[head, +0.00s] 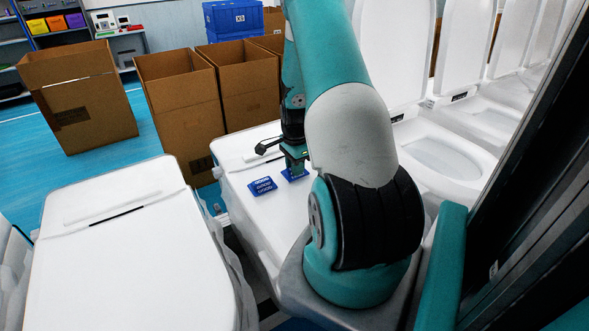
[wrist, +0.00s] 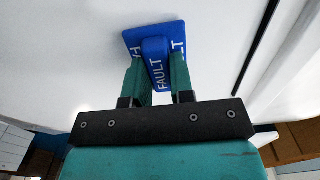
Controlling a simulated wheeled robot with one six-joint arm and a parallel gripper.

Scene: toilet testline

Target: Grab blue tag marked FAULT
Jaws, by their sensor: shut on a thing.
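The blue tag marked FAULT (wrist: 155,28) shows in the wrist view, with a flat plate and a raised grip bearing the white word FAULT. My gripper (wrist: 157,64) is shut on the raised grip, with one teal finger on each side. In the head view my gripper (head: 295,160) points down over the white toilet lid, and the tag (head: 291,175) shows partly beneath it. The tag is on or very close to the lid; I cannot tell whether they touch.
Another blue tag (head: 262,186) with white print lies on the lid just left of my gripper. A second white toilet (head: 130,250) stands at left. Open cardboard boxes (head: 180,105) and blue crates (head: 233,18) are behind. More white toilets (head: 450,150) line the right.

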